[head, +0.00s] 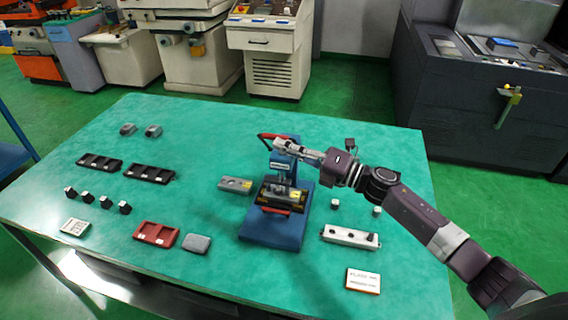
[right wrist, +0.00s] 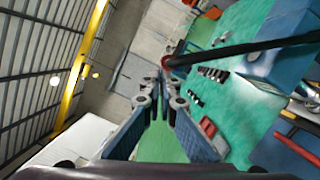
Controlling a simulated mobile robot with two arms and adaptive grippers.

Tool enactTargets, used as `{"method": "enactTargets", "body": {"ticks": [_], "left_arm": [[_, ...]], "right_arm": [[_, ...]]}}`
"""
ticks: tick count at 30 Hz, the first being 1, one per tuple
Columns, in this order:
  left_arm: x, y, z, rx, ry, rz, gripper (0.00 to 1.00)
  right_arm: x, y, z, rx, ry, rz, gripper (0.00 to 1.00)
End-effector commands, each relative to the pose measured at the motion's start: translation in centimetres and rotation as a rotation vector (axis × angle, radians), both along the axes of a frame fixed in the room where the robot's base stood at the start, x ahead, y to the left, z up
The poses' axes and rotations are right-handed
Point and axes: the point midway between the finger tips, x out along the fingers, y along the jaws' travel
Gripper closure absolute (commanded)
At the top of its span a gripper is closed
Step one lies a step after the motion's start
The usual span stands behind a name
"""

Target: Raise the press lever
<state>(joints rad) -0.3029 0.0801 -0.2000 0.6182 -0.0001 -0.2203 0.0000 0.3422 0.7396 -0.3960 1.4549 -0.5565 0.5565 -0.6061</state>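The blue press (head: 272,228) stands on the green table, with a dark and yellow fixture (head: 283,194) on its base. Its lever (head: 266,136) is at the top, its red end pointing left. In the right wrist view the lever (right wrist: 240,50) is a dark rod with a red knob at its left end, running roughly level across the picture. My right gripper (head: 281,146) is beside the lever's end, its fingertips (right wrist: 163,82) close together and just by the knob. I see nothing between the fingers; whether they touch the lever I cannot tell. My left gripper is out of view.
A grey block (head: 236,185) lies left of the press. A white strip with knobs (head: 350,237) and a label plate (head: 363,281) lie to the right. Black trays (head: 149,174), a red tray (head: 155,234) and small dark blocks are at the left. The table's back middle is clear.

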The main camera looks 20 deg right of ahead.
Motion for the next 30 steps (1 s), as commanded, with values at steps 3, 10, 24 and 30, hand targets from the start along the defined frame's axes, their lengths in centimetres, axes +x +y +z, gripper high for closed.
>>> {"method": "enactTargets", "body": {"ticks": [3, 10, 24, 30], "left_arm": [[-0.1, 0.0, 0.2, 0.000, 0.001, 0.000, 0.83], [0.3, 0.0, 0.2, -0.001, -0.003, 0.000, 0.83], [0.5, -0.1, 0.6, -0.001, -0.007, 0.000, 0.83], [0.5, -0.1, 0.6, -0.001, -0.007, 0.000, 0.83]], "right_arm": [[1.5, -1.0, 1.7, -0.003, -0.005, -0.003, 1.00], [4.0, -2.7, 3.7, 0.074, 0.112, -0.003, 1.00], [7.1, -4.8, 5.1, 0.133, 0.196, -0.002, 1.00], [7.5, -5.2, 5.2, 0.149, 0.216, -0.005, 1.00]]}}
